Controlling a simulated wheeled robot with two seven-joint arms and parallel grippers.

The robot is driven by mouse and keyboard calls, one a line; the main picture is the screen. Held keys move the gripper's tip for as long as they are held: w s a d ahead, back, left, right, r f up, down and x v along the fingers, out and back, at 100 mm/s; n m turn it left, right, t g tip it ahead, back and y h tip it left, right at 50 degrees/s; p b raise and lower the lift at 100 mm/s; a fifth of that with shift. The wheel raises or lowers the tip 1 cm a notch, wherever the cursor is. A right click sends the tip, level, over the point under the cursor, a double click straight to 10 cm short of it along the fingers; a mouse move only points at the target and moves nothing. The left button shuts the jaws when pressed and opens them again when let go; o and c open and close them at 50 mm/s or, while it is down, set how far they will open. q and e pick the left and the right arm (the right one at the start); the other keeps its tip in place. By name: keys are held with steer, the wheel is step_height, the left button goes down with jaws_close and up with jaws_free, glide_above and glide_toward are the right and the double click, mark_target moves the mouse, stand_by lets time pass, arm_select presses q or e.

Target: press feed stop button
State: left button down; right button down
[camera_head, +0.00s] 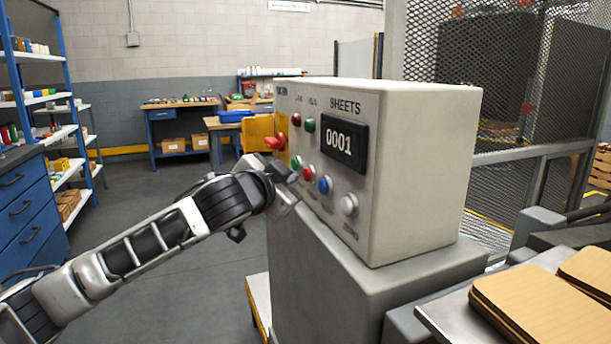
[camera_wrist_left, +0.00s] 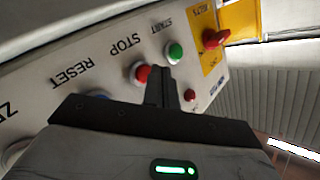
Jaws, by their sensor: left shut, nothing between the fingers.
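The control box (camera_head: 420,165) stands upright, with a row of buttons below its display, which reads 0001 under the word SHEETS. The red button (camera_head: 308,173) sits between the green button (camera_head: 296,162) and the blue button (camera_head: 325,185). In the left wrist view the red button (camera_wrist_left: 141,74) is beside the word STOP, and the green button (camera_wrist_left: 175,52) is beside START. My left gripper (camera_head: 287,176) is shut and empty, close to the panel. In the wrist view its fingertips (camera_wrist_left: 160,72) overlap the red button's edge; I cannot tell whether they touch it. My right gripper is out of view.
A red knob (camera_head: 276,142) on a yellow plate is at the panel's left edge. A white button (camera_head: 349,204) is at the row's right end. Brown sheets (camera_head: 545,305) lie at lower right. Mesh fencing (camera_head: 490,90) stands behind the box. The floor to the left is open.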

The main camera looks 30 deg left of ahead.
arm_select(q)
steer(key=s+a+b, duration=0.1)
steer(key=s+a, duration=0.2)
steer(key=shift+s+a, duration=0.15)
steer(key=shift+s, duration=0.25)
stand_by(0.8)
